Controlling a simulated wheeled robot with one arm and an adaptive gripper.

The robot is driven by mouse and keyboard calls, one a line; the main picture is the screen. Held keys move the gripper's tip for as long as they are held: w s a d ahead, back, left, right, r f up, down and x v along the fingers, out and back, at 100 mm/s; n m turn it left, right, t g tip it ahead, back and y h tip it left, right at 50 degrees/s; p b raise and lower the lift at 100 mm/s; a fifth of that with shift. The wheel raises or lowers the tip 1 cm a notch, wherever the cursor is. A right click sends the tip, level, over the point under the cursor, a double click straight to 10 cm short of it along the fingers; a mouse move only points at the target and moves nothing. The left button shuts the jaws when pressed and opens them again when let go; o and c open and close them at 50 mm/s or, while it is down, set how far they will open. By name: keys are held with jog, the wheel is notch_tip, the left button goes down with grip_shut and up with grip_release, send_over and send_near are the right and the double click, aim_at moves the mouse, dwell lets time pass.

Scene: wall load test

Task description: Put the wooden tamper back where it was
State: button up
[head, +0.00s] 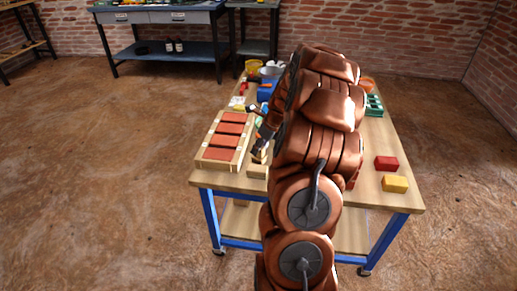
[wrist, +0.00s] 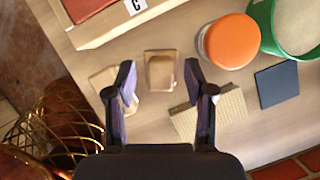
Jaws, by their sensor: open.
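A small wooden block with a raised, rounded top, which looks like the wooden tamper (wrist: 161,71), lies on the table in the wrist view. My gripper (wrist: 160,84) is open above the table, with one fingertip on each side of this block in the picture. The fingers do not visibly touch it, and the height gap cannot be told. In the head view my gripper (head: 263,138) is low over the table beside the brick tray, partly hidden by my arm. I cannot make out the tamper for certain there.
A wooden tray (head: 200,157) with red bricks stands at left. Red (head: 386,163) and yellow (head: 395,184) blocks sit right, with bare tabletop around.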

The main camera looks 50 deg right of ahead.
jog(key=v, duration=1)
jog(key=s+a+r+n+g+y, duration=0.1)
jog(key=s+a+n+g, duration=0.1)
jog(key=a+n, duration=0.85)
jog(key=s+a+r+n+g, duration=0.1)
jog(key=s+a+r+n, duration=0.3)
jog(key=a, duration=1.2)
jog(key=s+a+f+n+g+h, duration=0.1)
jog(key=s+a+f+n+g, duration=0.1)
jog(key=s+a+n, duration=0.4)
jog(key=s+a+f+n+g+h, duration=0.1)
jog(key=s+a+n, duration=0.5)
jog(key=s+n, duration=0.7)
jog(key=shift+s+f+g+p, duration=0.3)
jog(key=shift+f+g+p, duration=0.1)
jog(key=shift+g, duration=0.2)
notch_tip(320, 180, up, 21)
jog(key=t+p, duration=0.1)
jog(key=p, duration=1.9)
jog(key=shift+s, duration=0.2)
jog(key=shift+r, duration=0.15)
